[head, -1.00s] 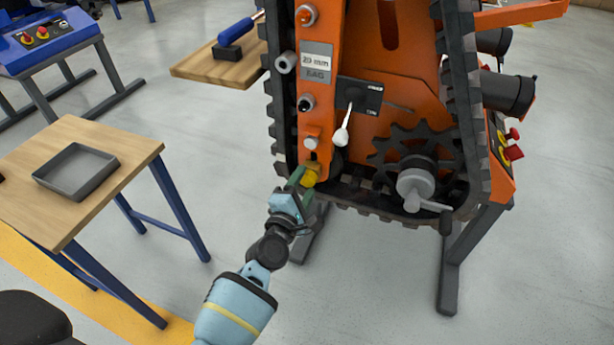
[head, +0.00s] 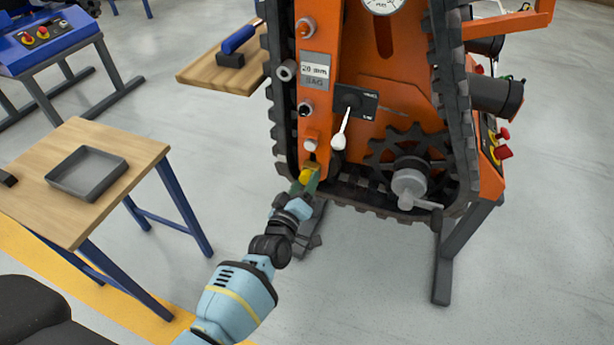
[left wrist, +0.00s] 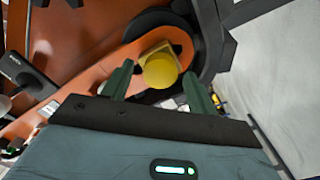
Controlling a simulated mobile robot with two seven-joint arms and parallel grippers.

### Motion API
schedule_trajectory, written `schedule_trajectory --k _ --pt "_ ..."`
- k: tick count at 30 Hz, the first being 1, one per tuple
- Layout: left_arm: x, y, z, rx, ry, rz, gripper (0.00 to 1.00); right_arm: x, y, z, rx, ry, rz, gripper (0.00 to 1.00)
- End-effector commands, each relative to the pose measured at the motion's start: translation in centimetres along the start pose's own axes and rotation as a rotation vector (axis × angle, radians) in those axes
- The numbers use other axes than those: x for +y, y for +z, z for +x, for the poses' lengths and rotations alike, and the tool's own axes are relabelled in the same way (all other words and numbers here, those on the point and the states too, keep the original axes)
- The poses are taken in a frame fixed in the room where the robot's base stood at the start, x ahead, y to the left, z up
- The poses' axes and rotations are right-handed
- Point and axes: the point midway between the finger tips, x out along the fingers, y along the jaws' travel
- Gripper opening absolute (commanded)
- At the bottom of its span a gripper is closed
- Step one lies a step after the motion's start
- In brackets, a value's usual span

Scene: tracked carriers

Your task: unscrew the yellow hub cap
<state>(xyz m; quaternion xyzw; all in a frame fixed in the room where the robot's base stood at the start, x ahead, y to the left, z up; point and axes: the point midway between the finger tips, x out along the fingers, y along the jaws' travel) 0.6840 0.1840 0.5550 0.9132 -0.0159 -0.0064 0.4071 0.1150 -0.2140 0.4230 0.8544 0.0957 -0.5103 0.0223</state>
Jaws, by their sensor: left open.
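The yellow hub cap (head: 306,175) sits low on the orange frame of the tracked carrier, at the bottom left inside the black track. In the left wrist view the hub cap (left wrist: 160,70) shows its round yellow face with a squarish yellow part behind it. My left gripper (head: 305,182) is at the cap, and its fingers hide part of it. In the left wrist view my left gripper (left wrist: 158,84) is open, with one green finger on each side of the cap and gaps between. My right gripper is not in view.
The black track (head: 385,208) runs close around the cap. A white-knobbed lever (head: 340,140) and a grey crank (head: 410,185) are on the carrier. A wooden table (head: 140,158) with a grey tray (head: 62,182) stands at the left. Open floor lies at the lower right.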

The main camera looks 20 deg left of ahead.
Motion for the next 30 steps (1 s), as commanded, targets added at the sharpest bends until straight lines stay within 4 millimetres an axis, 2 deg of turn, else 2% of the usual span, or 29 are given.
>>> schedule_trajectory --k 2,12,15,19,30 --pt "0.1 0.0 0.0 0.0 -0.001 0.05 0.58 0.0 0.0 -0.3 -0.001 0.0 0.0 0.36" --pt "0.1 -0.1 0.0 0.0 0.0 0.663 0.58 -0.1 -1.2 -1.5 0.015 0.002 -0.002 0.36" --pt "0.1 0.0 0.0 0.001 0.0 0.784 0.58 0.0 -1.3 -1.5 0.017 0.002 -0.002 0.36" --pt "0.0 0.0 0.0 0.0 0.0 0.843 0.58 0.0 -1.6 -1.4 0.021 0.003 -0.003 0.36" --pt "0.0 0.0 -0.1 0.0 0.0 0.841 0.58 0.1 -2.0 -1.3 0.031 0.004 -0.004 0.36"
